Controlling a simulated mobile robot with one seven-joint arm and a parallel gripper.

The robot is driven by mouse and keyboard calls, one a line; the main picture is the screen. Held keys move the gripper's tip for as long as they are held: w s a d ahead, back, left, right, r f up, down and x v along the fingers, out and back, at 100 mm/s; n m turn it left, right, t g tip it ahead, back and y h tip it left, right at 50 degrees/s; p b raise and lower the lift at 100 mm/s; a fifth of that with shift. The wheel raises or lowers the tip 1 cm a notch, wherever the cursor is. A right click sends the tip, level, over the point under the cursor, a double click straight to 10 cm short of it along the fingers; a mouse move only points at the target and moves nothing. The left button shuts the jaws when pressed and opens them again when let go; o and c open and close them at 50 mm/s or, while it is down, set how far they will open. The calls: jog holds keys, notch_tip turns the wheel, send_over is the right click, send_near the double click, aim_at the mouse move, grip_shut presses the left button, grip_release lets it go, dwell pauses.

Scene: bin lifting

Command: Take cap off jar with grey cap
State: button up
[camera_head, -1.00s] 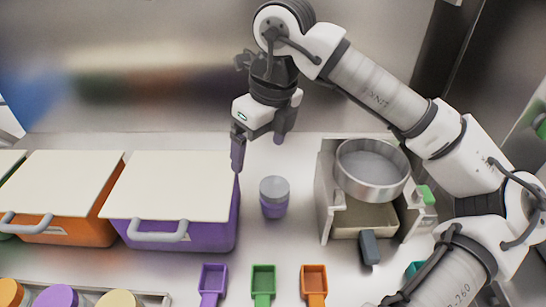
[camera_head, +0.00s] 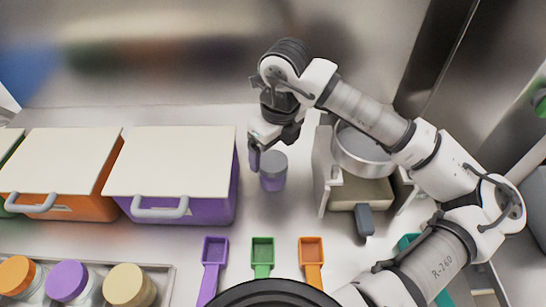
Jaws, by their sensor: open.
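The jar with the grey cap (camera_head: 273,173) stands upright on the counter, between the purple bin and the scale. Its body is purple below the cap and its cap is on. My gripper (camera_head: 272,152) points down above and slightly behind the jar and is open. One finger shows at the left of the cap. The other finger is hard to make out, and I cannot tell whether either touches the cap.
A purple bin (camera_head: 222,205) with a cream lid stands close left of the jar, an orange bin (camera_head: 85,205) further left. A scale with a metal bowl (camera_head: 362,150) stands to the right. Purple (camera_head: 213,255), green (camera_head: 263,255) and orange (camera_head: 311,255) scoops lie in front. Capped jars sit in a tray (camera_head: 165,285).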

aim_at(273, 161)
jog(key=shift+w+f+p, duration=0.1)
jog(key=shift+f+p, duration=0.25)
jog(key=shift+f, duration=1.2)
jog(key=c, duration=1)
jog(key=shift+r, duration=0.15)
jog(key=shift+c, duration=0.2)
notch_tip(273, 161, up, 20)
jog(key=b, duration=0.3)
jog(key=shift+b, duration=0.35)
